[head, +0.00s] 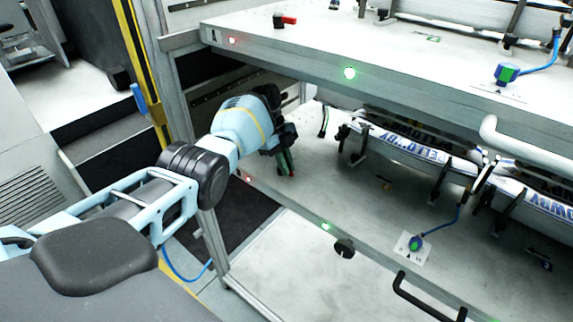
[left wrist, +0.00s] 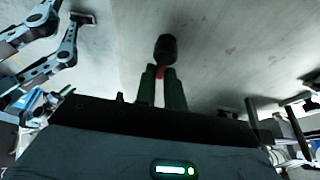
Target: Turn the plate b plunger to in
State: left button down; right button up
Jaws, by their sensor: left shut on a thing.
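My left gripper (head: 288,168) reaches in over the left end of the lower plate (head: 330,185), below the upper plate. In the left wrist view its two dark green fingers (left wrist: 167,82) are closed on the red part of a plunger (left wrist: 165,48) with a round black body. The black body stands just beyond the fingertips. The gripper largely hides this plunger in the head view. A similar plunger with a red handle (head: 288,19) sits on the upper plate (head: 310,45). I cannot read which plate is b. My right gripper is out of view.
Red (head: 248,179) and green (head: 326,226) lights glow on the lower front edge. A black knob (head: 345,247) and black handle (head: 425,298) project there. Label magazines (head: 410,145) stand at the lower plate's back. A blue-cabled sensor (head: 416,243) lies right. The upper plate hangs close overhead.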

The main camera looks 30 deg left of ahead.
pick_arm(q)
jog(key=c, duration=1.5)
grip_release()
